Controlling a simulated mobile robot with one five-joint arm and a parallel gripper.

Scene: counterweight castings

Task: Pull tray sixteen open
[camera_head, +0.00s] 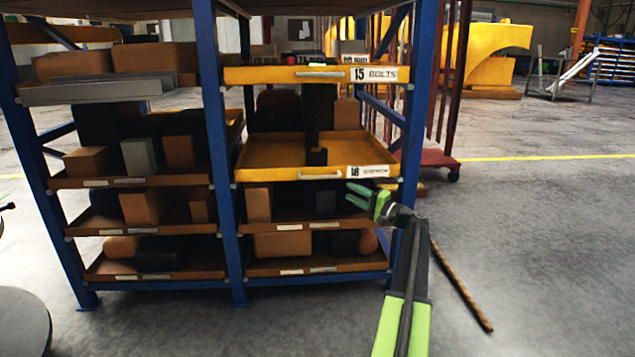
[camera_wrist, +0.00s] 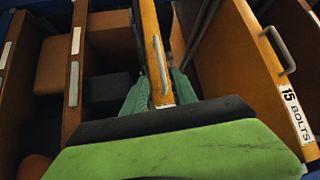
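Tray sixteen (camera_head: 278,173) is a yellow tray in the right bay, below tray fifteen, with a pale handle and a white label that reads 16 or 18. Much of its flat bed shows, with a small black block standing in it. My gripper (camera_head: 353,195) is at the right end of its front, just below the label and right of the handle. In the wrist view, turned sideways, the yellow front edge of tray sixteen (camera_wrist: 150,25) runs between my two green fingers (camera_wrist: 159,90). The fingers stand apart; contact with the tray is unclear. The label is hidden there.
Tray fifteen (camera_head: 275,75), marked bolts, is just above and also shows in the wrist view (camera_wrist: 245,60). Lower brown trays (camera_head: 275,270) hold boxes and dark castings. A blue upright (camera_head: 416,110) stands right of my gripper. Open floor (camera_head: 540,230) lies to the right.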

